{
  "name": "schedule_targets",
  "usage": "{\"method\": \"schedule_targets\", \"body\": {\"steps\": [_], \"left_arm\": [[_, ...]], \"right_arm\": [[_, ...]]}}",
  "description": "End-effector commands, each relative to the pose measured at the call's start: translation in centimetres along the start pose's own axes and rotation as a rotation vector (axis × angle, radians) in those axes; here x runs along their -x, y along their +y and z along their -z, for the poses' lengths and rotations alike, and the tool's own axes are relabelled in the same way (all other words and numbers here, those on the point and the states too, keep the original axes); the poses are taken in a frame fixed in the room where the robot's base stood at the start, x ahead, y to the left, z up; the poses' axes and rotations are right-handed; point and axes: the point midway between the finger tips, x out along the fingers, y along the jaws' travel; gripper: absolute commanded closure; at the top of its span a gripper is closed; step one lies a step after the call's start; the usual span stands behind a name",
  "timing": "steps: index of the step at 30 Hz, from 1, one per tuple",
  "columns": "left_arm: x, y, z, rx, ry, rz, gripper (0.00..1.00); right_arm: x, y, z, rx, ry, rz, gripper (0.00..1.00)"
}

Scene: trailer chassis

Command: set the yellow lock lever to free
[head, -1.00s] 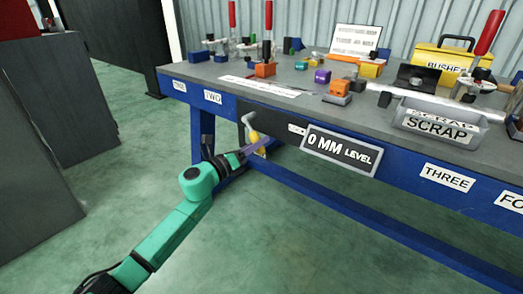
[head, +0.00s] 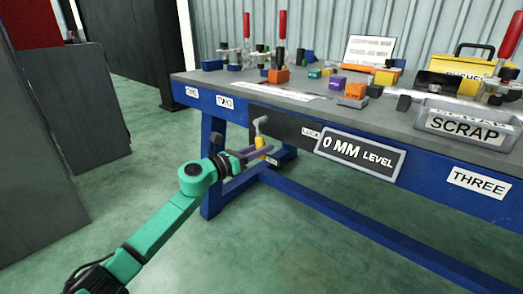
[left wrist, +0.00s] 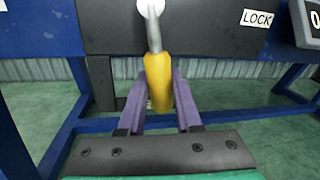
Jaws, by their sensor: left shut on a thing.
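The yellow lock lever (left wrist: 158,82) hangs down from its grey pivot on the dark panel under the bench edge. In the head view the lever (head: 259,142) is partly hidden by my left gripper. My left gripper (head: 266,153) reaches it from the left and front. In the left wrist view its two purple fingers (left wrist: 160,95) stand on both sides of the yellow grip and are shut on it. A LOCK label (left wrist: 257,18) is on the panel to the right of the lever. My right gripper is not in view.
The blue-framed bench (head: 232,107) has a 0 MM LEVEL sign (head: 357,153) right of the lever. Blocks, red-handled clamps and a SCRAP bin (head: 465,129) crowd its top. Blue legs and a low rail lie below. Green floor in front is clear.

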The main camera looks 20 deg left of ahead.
Motion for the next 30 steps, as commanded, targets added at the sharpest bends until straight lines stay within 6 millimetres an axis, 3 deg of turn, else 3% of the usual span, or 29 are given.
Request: {"method": "schedule_targets", "body": {"steps": [5, 6, 8, 9, 20, 30], "left_arm": [[0.0, 0.1, 0.1, -0.005, 0.002, -0.003, 1.00], [0.0, 0.1, 0.1, -0.005, 0.001, -0.004, 0.63], [0.0, 0.1, 0.0, -0.005, 0.001, -0.004, 0.40], [0.0, 0.1, 0.0, -0.004, 0.001, -0.003, 0.37], [0.5, 0.1, 0.0, -0.001, 0.000, -0.003, 0.37], [6.5, 0.1, 0.3, -0.001, 0.005, -0.003, 0.37]], "right_arm": [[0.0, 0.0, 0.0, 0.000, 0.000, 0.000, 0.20], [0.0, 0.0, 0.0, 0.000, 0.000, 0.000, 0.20], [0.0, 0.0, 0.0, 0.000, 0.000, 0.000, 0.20], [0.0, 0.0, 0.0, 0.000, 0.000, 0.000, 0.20], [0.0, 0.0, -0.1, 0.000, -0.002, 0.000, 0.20], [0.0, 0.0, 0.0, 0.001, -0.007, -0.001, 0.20]]}}
